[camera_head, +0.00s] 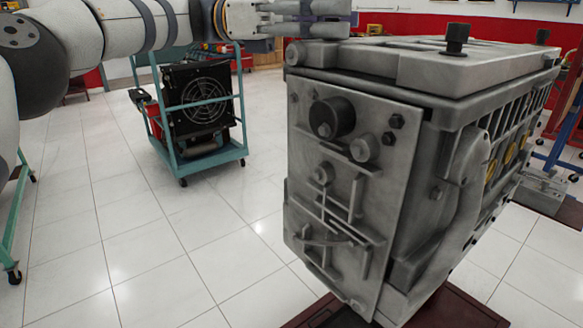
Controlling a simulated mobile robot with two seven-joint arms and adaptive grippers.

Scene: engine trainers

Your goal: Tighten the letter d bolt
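A grey engine block (400,75) fills the right half of the view. My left gripper (335,18) is at the top edge, above the block's far left corner and left of the upright bolt. The frame cuts it off, and its opening is unclear. My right gripper is not in view.
The block rests on a dark red stand (455,312). A teal cart (213,165) with a black fan unit (205,100) stands behind on the left. A blue frame (562,150) is at the far right. The white tiled floor (150,265) at front left is clear.

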